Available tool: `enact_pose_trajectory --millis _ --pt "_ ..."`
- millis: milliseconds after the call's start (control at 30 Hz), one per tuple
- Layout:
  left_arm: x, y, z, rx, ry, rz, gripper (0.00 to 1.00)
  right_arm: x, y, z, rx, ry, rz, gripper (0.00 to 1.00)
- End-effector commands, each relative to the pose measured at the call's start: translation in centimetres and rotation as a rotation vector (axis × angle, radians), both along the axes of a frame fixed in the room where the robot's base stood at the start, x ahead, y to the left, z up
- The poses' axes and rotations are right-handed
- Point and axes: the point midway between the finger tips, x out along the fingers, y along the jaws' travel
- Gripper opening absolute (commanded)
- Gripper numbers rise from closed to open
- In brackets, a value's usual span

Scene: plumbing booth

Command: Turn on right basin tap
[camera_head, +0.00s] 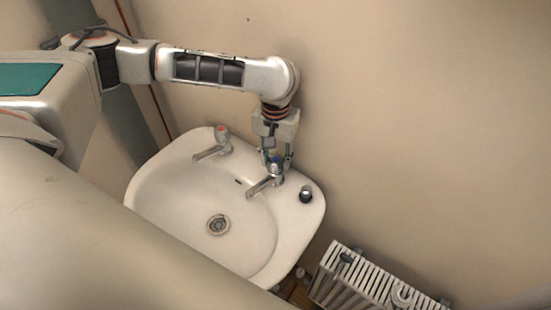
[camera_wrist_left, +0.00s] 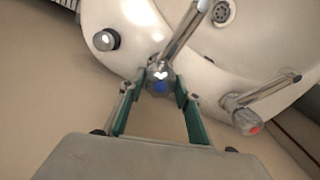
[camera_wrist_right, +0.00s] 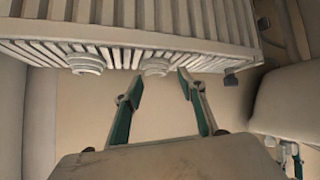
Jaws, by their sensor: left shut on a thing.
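The right basin tap (camera_head: 273,176) is a chrome tap with a blue-marked knob on the back rim of the white basin (camera_head: 160,215). Its knob also shows in the left wrist view (camera_wrist_left: 160,80). My left gripper (camera_head: 275,162) reaches down from above, its fingers shut on the knob, one on each side. The left tap (camera_head: 221,140), with a red mark, stands apart from it; it also shows in the left wrist view (camera_wrist_left: 244,118). No water shows at the spout. My right gripper (camera_wrist_right: 158,88) shows in the right wrist view, open and empty, near the radiator.
The drain (camera_head: 218,225) is in the bowl. A white ribbed radiator (camera_head: 365,280) stands low at the right, and also fills the top of the right wrist view (camera_wrist_right: 130,30). A wall is behind.

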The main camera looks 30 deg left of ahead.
Motion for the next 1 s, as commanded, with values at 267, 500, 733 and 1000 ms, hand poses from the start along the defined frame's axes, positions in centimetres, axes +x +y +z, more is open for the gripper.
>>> enact_pose_trajectory --millis 267,500,733,1000 --pt "0.1 0.0 0.0 0.0 -0.002 -0.001 0.5 0.0 -0.3 0.0 -0.007 0.0 0.005 0.4" --pt "0.1 0.0 0.3 0.0 -0.002 -0.001 0.5 -0.1 -0.3 -0.1 -0.007 0.003 0.004 0.4" --pt "0.2 0.0 3.7 -0.001 -0.006 -0.001 0.5 -0.1 -0.3 -0.1 -0.006 0.001 0.004 0.4" --pt "0.2 0.0 9.1 0.0 -0.006 -0.001 0.5 0.0 -0.2 0.0 -0.006 0.0 0.004 0.4"
